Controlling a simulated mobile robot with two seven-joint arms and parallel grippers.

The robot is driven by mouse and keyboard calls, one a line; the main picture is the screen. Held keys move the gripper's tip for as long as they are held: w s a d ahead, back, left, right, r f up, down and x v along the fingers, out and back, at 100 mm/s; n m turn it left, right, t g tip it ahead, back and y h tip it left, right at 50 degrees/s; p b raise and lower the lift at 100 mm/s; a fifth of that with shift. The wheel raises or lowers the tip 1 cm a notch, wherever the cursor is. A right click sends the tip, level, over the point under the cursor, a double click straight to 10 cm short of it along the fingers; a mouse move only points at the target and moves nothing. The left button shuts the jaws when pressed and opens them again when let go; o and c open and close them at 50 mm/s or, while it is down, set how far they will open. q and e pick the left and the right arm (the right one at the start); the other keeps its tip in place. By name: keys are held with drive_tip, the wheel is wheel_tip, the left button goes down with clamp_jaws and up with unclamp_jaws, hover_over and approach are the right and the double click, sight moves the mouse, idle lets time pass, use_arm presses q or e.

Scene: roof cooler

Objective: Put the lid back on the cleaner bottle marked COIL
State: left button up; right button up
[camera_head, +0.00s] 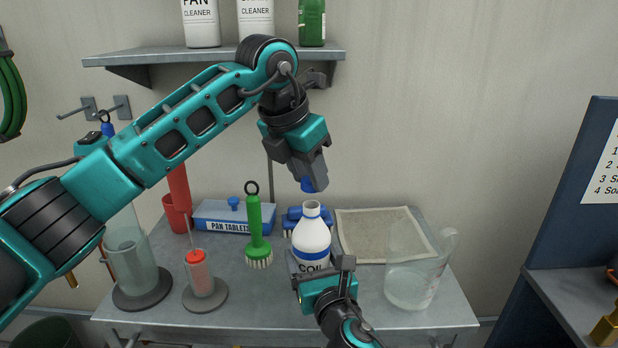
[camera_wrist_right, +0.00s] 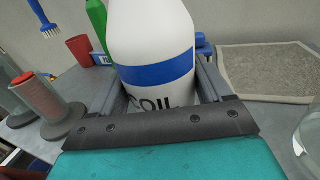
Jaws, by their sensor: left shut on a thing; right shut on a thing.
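The white COIL bottle (camera_head: 311,240) with a blue band stands upright on the grey bench, its neck open. My right gripper (camera_head: 322,275) is shut on the bottle's lower body; in the right wrist view the bottle (camera_wrist_right: 150,45) sits between its two fingers (camera_wrist_right: 165,90). My left gripper (camera_head: 311,172) is shut on a small blue lid (camera_head: 308,185), mostly hidden by the fingers. The lid is just above the bottle's mouth and slightly left of its centre; it appears apart from the neck.
A green brush (camera_head: 254,228) and a blue PAN TABLETS box (camera_head: 233,216) stand left of the bottle. A grey filter pad (camera_head: 385,236) and a clear jug (camera_head: 414,275) are to the right. A shelf (camera_head: 215,56) with bottles is above, behind my left arm.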

sight(308, 190)
use_arm(q)
drive_tip(key=shift+f, duration=0.6)
drive_tip(key=shift+f, duration=0.15)
drive_tip(key=shift+f, duration=0.75)
drive_tip(key=shift+f, duration=0.6)
use_arm(e)
clamp_jaws()
use_arm(q)
drive_tip(key=m+g, duration=0.1)
drive_tip(key=m, duration=0.2)
drive_tip(key=shift+w+a+h, duration=0.1)
drive_tip(key=shift+h, duration=0.2)
drive_tip(key=m+g, duration=0.1)
drive_tip(key=m, duration=0.2)
drive_tip(key=m+g, duration=0.1)
drive_tip(key=m, duration=0.2)
drive_tip(key=m+g, duration=0.1)
drive_tip(key=m, duration=0.1)
drive_tip(key=shift+w+m, duration=0.3)
drive_tip(key=shift+m, duration=0.1)
drive_tip(key=m+g, duration=0.2)
drive_tip(key=m, duration=0.2)
drive_tip(key=shift+w, duration=0.1)
